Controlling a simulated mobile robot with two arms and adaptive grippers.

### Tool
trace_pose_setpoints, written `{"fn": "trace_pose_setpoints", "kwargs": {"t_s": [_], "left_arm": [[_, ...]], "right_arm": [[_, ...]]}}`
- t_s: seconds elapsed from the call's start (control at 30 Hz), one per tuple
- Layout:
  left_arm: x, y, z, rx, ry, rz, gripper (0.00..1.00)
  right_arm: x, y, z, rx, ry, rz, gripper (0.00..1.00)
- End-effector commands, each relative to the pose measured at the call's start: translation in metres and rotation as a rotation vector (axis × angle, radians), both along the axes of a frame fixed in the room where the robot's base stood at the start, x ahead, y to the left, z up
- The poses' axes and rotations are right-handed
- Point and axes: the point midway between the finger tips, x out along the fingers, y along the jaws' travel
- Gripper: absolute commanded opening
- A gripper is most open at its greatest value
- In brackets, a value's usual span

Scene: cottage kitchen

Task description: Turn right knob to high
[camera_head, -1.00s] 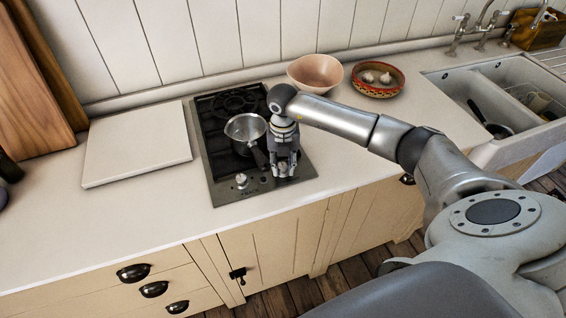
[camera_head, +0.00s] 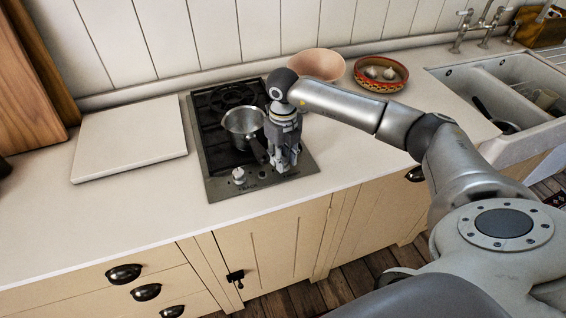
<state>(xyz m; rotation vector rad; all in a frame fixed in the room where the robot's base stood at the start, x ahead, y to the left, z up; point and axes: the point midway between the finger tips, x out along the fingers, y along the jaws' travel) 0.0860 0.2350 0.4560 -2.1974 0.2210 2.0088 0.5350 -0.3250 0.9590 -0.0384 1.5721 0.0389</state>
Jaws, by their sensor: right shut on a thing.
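The gas hob (camera_head: 221,187) is set in the worktop, with a steel control strip at its front. The left knob (camera_head: 239,176) stands clear on that strip. My right gripper (camera_head: 283,167) points down over the right end of the strip and is shut on the right knob, which its fingers mostly hide. The knob's setting cannot be read. A metal saucepan (camera_head: 241,120) sits on the hob just left of the gripper, and its dark handle (camera_head: 258,150) points toward the front, close beside the gripper. My left gripper is not in view.
A pale square board (camera_head: 130,140) lies left of the hob. A pinkish bowl (camera_head: 317,64) and a patterned dish (camera_head: 381,75) with garlic stand behind my right arm. A sink (camera_head: 500,88) is at the right. The front worktop is clear.

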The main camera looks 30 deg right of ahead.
Motion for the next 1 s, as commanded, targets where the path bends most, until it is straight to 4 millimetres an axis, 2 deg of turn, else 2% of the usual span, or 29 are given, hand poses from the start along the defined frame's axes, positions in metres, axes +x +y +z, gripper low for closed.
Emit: {"fn": "trace_pose_setpoints", "kwargs": {"t_s": [0.03, 0.5, 1.0], "left_arm": [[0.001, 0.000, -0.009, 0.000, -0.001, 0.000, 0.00], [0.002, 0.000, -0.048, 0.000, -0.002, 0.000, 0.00], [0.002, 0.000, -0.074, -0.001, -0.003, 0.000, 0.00]], "right_arm": [[0.001, 0.000, -0.003, -0.001, -0.005, 0.043, 0.04], [0.001, -0.001, -0.002, 0.000, -0.005, 0.487, 0.04], [0.002, -0.002, 0.000, -0.001, -0.005, 0.865, 0.04]]}}
